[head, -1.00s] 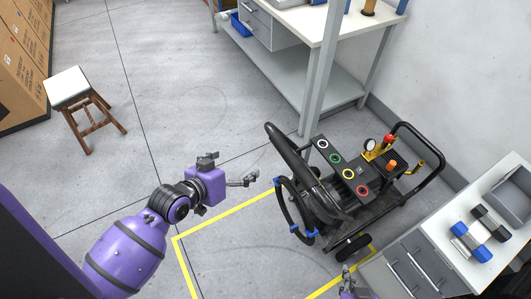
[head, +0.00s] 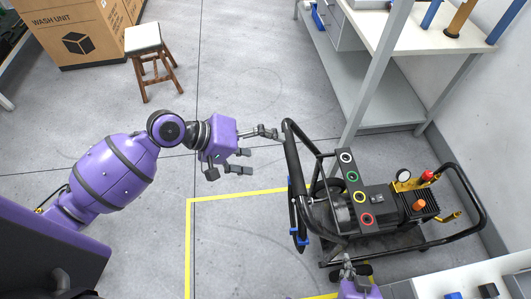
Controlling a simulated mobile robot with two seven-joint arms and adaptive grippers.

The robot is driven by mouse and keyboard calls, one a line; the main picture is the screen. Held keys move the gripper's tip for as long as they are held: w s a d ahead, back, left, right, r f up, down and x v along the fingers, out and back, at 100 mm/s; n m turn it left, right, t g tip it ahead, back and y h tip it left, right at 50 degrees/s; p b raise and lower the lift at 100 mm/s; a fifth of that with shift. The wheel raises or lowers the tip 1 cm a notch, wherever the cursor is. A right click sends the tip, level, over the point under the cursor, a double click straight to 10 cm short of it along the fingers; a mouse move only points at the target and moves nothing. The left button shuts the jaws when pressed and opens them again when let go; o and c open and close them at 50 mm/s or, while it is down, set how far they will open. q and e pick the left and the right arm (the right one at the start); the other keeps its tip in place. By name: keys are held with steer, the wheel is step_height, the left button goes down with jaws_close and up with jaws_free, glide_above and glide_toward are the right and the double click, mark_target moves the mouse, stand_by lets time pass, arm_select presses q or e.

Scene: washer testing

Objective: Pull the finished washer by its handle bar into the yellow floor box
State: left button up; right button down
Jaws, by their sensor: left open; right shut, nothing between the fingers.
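The washer (head: 372,212) is a black tubular cart with a pump, a gauge and a panel of coloured rings. Its handle bar (head: 292,155) rises at its left end, with a black hose and blue clips (head: 294,238) there. My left gripper (head: 259,151) is open just left of the handle bar; one finger reaches close to the bar's upper end, and I cannot tell whether it touches. My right gripper (head: 348,268) is shut and empty at the bottom, in front of the washer's lower side. The yellow floor box (head: 188,238) is an outline left of and partly behind the washer.
A grey-legged workbench (head: 345,75) stands behind the washer, its post close to the panel. A white cabinet top (head: 480,282) is at the bottom right. A stool (head: 143,40) and a cardboard box (head: 85,32) stand at the upper left.

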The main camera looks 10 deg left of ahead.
mark_target(288, 162)
arm_select(q)
steer(key=shift+n+g, duration=0.3)
steer(key=shift+n, duration=0.1)
steer(key=d+f+b, duration=0.1)
steer(key=d+f, duration=0.2)
steer(key=shift+s+d+b, duration=0.1)
steer(key=shift+d+b, duration=0.1)
steer(key=shift+b, duration=0.2)
steer(key=b+x, duration=0.1)
steer(key=x, duration=0.3)
steer(key=shift+d+b, duration=0.1)
steer(key=shift+b, duration=0.25)
steer(key=shift+d+f, duration=0.15)
steer(key=shift+d, duration=0.1)
steer(key=shift+w+d+f, duration=0.1)
steer(key=shift+w+d, duration=0.2)
arm_select(e)
steer(key=f, duration=0.1)
steer(key=s+f, duration=0.1)
steer(key=s+d+f, duration=0.1)
steer(key=f, duration=0.1)
steer(key=shift+d, duration=0.1)
